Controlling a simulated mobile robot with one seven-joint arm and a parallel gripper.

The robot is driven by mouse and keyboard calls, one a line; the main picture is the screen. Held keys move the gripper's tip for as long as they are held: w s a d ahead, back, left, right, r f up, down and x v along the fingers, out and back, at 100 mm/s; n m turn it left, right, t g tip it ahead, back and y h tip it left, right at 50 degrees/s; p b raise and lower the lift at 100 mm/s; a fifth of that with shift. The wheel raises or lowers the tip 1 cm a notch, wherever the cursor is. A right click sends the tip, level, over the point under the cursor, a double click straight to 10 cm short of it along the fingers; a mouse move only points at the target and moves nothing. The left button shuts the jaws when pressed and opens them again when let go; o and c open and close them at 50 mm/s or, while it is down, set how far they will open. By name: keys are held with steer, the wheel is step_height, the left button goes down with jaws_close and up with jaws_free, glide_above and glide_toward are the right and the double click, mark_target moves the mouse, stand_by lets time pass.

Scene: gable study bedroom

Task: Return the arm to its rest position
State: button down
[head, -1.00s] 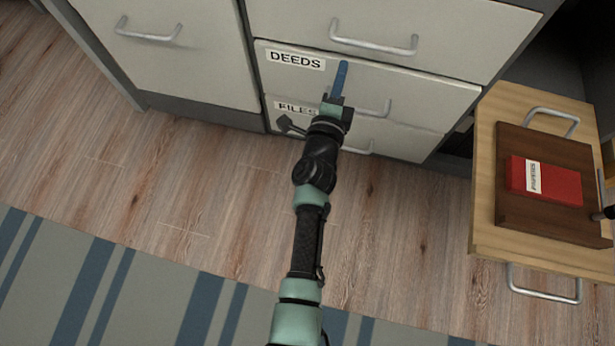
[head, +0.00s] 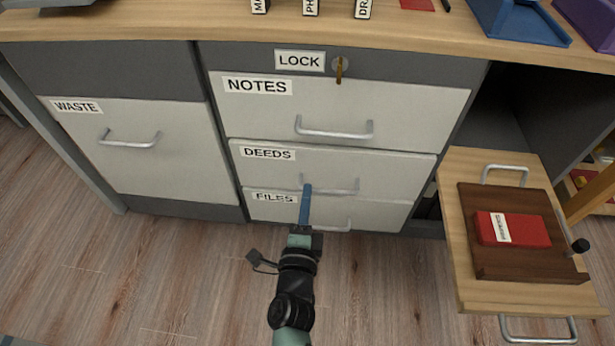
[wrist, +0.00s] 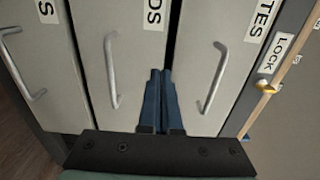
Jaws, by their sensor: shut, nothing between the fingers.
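My gripper (head: 307,190) is shut and empty, its blue fingers held together in front of the DEEDS drawer (head: 270,172). The fingers also show in the wrist view (wrist: 161,75), pointing toward the gap between the DEEDS and NOTES drawer fronts. My arm reaches up from the bottom of the head view. The fingertips overlap the left end of the DEEDS handle (head: 335,191) in the head view, but in the wrist view they stand beside that handle (wrist: 111,70), apart from it.
The NOTES (head: 400,105), DEEDS and FILES (head: 370,214) drawers look shut. A key (head: 340,70) sits in the lock above. At right, a wooden trolley top (head: 455,215) carries a brown board (head: 480,262) with a red box (head: 525,230). The floor (head: 170,270) at left is clear.

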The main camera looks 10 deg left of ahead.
steer(key=shift+s+r+p, duration=0.2)
steer(key=shift+s+p, duration=0.2)
steer(key=shift+s, duration=1.9)
